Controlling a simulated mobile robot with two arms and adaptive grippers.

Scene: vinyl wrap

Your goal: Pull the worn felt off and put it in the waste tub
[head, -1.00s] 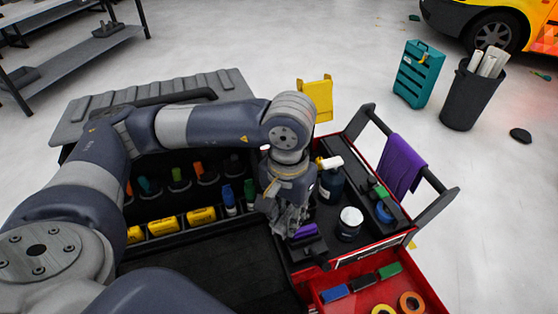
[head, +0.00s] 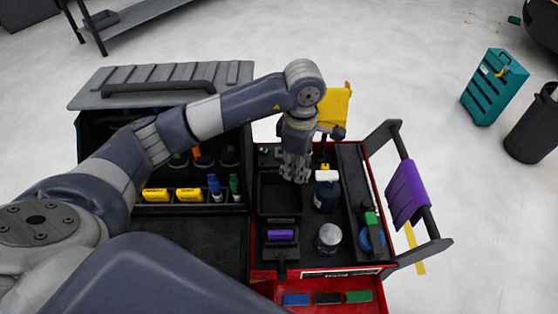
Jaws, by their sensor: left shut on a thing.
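My left gripper (head: 295,178) points down over the right part of a small open black tub (head: 272,208) on the cart top, which looks like the waste tub. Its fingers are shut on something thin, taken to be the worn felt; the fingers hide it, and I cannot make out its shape. A purple squeegee (head: 281,235) sits in a black holder just in front of the tub, apart from the gripper. My right gripper is not in view.
A dark bottle with a white top (head: 327,190) stands close right of the gripper, with a jar (head: 328,238) in front of it. A yellow panel (head: 335,105) rises behind. A purple cloth (head: 406,193) hangs on the cart's right handle.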

